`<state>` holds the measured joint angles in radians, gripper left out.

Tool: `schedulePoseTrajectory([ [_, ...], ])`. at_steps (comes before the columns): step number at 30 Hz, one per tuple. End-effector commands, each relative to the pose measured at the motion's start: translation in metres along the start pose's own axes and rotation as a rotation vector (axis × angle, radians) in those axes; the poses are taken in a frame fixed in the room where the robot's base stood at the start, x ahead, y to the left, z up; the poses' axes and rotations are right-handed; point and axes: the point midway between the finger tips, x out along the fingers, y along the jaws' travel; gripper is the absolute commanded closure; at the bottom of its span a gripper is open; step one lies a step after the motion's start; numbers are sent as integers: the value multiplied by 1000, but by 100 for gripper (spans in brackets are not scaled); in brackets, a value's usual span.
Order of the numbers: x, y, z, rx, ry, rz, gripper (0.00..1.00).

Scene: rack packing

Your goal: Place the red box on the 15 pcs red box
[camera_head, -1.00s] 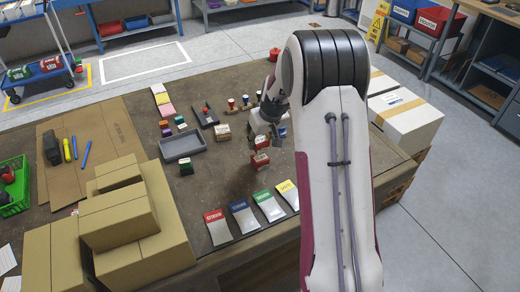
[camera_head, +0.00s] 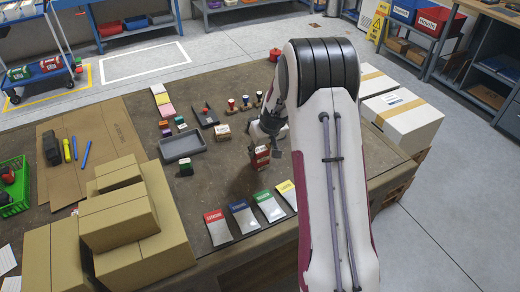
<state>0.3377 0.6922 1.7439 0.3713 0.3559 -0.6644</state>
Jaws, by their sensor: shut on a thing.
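A small red box (camera_head: 261,152) with a pale top is at my gripper (camera_head: 265,142), which is shut on it; the fingers are partly hidden by my arm. A second red box (camera_head: 261,165) stands on the table directly below it. The two look in line and very close; I cannot tell whether they touch. Their labels are too small to read, so I cannot tell which is marked 15 pcs.
Red, blue, green and yellow-topped cards (camera_head: 243,215) lie near the front edge. A grey tray (camera_head: 183,147), a dark green box (camera_head: 186,167) and a pale box (camera_head: 223,131) are to the left. Cardboard boxes (camera_head: 120,222) are stacked front left.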

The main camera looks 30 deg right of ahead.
Motion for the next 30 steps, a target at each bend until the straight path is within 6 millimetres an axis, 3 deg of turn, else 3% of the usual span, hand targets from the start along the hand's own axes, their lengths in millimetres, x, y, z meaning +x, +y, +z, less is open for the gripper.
schedulePoseTrajectory([
  [10, 2, 0, 0, 0, 1, 0, 89],
  [11, 2, 0, 1, 0, 1, 0, 63],
  [12, 2, 0, 1, 0, 1, 0, 53],
  [13, 2, 0, 1, 0, 1, 0, 49],
  [30, -5, 0, -1, 1, 2, 0, 49],
])
